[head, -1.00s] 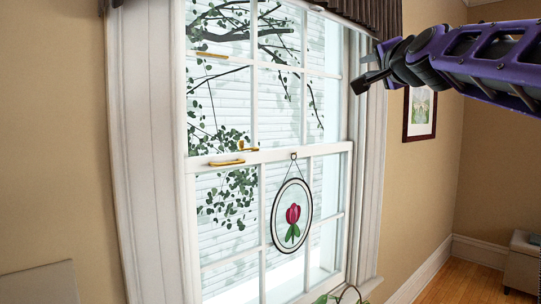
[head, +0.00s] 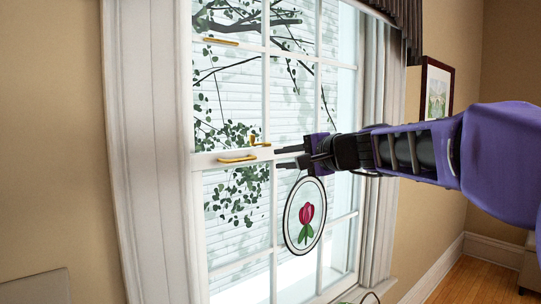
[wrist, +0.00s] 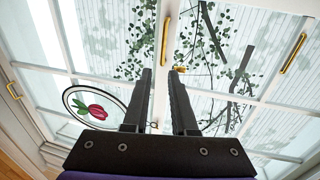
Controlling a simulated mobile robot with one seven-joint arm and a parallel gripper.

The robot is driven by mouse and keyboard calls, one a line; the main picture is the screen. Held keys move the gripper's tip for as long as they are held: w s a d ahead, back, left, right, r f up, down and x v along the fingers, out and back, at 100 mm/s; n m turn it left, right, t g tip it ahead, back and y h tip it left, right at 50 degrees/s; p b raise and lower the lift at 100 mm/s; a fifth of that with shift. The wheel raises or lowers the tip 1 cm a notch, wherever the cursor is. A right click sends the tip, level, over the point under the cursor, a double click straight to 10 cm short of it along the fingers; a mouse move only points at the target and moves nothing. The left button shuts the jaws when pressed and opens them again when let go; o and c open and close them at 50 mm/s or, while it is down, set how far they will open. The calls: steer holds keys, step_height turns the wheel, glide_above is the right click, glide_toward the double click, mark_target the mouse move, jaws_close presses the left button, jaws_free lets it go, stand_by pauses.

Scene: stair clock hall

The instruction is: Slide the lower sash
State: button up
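The white lower sash (head: 345,207) fills the bottom half of the window. Its top rail carries a brass handle (head: 237,159) at the left; a brass handle also shows on the rail in the wrist view (wrist: 165,38). A brass latch (head: 256,142) sits just above that rail. I cannot tell whether it is locked. My gripper (head: 277,158) is open and empty, pointing left in front of the rail, right of the handle and latch. In the wrist view its two dark fingers (wrist: 160,73) stand apart, with the latch (wrist: 180,70) beyond the tips. Contact with the rail cannot be told.
An oval tulip ornament (head: 304,213) hangs right below my gripper against the lower sash; its hanger is partly hidden. The upper sash has a brass handle (head: 221,41). A pleated shade (head: 388,18) hangs at the top.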

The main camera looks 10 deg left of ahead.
mark_target(243, 160)
steer(key=p+x, duration=0.1)
steer(key=x, duration=0.4)
steer(key=p+x, duration=0.1)
steer(key=x, duration=0.4)
steer(key=r+p+x, duration=0.1)
steer(key=x, duration=0.4)
steer(key=shift+a+f+p, duration=0.1)
steer(key=shift+a+p, duration=0.3)
steer(key=shift+a, duration=0.05)
steer(key=shift+w+a+f, duration=0.25)
steer(key=shift+w+a, duration=0.15)
steer(key=shift+a, duration=0.05)
steer(key=shift+c, duration=0.2)
jaws_close()
